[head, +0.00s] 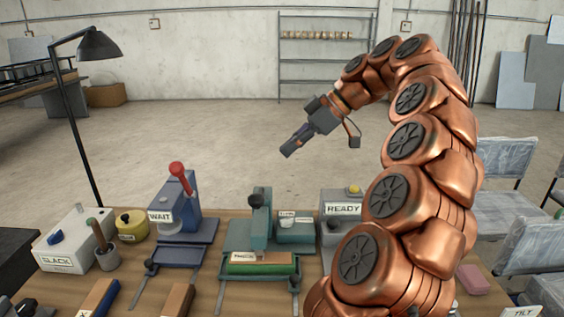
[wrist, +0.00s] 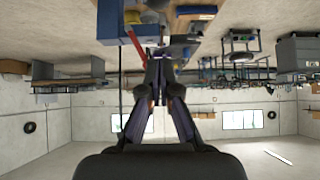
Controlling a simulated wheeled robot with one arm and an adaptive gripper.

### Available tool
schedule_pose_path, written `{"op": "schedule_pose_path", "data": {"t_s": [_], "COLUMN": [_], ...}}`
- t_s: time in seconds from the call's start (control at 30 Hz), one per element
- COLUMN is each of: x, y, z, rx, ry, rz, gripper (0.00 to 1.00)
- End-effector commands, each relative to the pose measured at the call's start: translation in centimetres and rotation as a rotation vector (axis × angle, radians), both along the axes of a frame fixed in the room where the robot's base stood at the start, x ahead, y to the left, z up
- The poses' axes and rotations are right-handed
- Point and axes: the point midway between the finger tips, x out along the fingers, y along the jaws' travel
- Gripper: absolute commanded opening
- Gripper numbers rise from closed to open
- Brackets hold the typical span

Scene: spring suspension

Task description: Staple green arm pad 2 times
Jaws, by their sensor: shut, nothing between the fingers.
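A green press (head: 262,222) with a dark knob on top stands on a green base at the middle of the table. A green pad (head: 258,268) with a wooden top and a small white label lies in a tray at the press's front. A blue press (head: 180,205) with a red-knobbed lever and a "WAIT" sign stands to its left. My gripper (head: 290,148) is raised in the air above and behind the presses, apart from them. Its fingers (wrist: 158,72) are shut and empty. The wrist view looks upside down and does not clearly show the pad.
A box marked "READY" (head: 340,208) stands right of the green press. A box marked "SLACK" (head: 68,240), a yellow pot (head: 131,226) and a grey cup (head: 106,257) are at left. A black lamp (head: 97,46) rises behind them. Wood-topped blocks (head: 100,298) lie in front.

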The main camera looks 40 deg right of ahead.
Motion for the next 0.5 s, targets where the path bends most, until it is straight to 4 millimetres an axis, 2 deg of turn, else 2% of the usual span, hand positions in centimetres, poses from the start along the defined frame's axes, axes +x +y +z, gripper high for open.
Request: {"op": "schedule_pose_path", "data": {"t_s": [0.5], "x": [2.0], "y": [2.5], "z": [-3.0], "rx": [0.001], "ry": [0.002], "rz": [0.001], "gripper": [0.0]}}
